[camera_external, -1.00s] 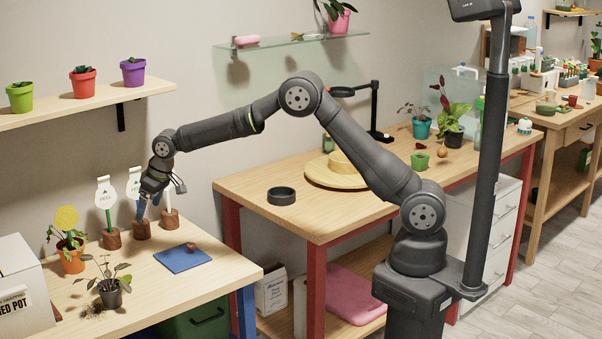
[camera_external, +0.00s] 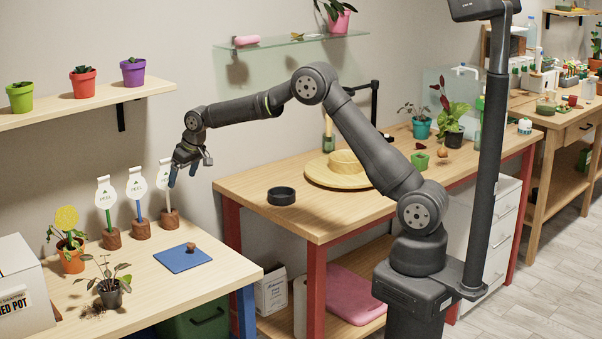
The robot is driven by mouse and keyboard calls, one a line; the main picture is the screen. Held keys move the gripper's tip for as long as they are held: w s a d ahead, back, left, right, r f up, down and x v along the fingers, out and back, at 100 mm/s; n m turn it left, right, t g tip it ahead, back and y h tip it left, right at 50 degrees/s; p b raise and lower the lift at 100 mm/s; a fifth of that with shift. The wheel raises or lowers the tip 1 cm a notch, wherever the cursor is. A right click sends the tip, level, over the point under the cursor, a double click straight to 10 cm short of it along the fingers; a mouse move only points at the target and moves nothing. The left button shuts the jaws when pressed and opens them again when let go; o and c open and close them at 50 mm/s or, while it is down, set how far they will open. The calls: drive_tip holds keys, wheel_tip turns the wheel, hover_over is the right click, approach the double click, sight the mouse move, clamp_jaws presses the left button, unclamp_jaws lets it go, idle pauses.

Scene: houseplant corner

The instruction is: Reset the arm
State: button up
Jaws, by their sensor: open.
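My gripper (camera_external: 182,174) is open and empty. It hangs in the air with its fingers pointing down, above the right part of the left table (camera_external: 215,262), near the wall. Three tags on coloured sticks stand in wooden blocks below and left of it: a green-stick tag (camera_external: 105,205), a blue-stick tag (camera_external: 138,200) and a white-stick tag (camera_external: 167,195). The white-stick tag is nearest to my gripper, and its top is partly hidden. A small brown piece (camera_external: 191,247) lies on the blue mat (camera_external: 170,260), below my gripper.
An orange pot (camera_external: 72,262) and a dark pot (camera_external: 111,296) hold plants on the left table. A white box (camera_external: 22,285) stands at its left edge. A shelf (camera_external: 60,112) with three small pots is on the wall. A black ring (camera_external: 281,196) lies on the middle table.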

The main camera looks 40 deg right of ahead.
drive_tip(key=w+d+m+h, duration=0.1)
drive_tip(key=w+d, duration=0.3)
drive_tip(key=d, duration=1.3)
drive_tip(key=shift+w+d+r+m, duration=0.35)
drive_tip(key=shift+w+m, duration=0.05)
drive_tip(key=shift+m, duration=0.4)
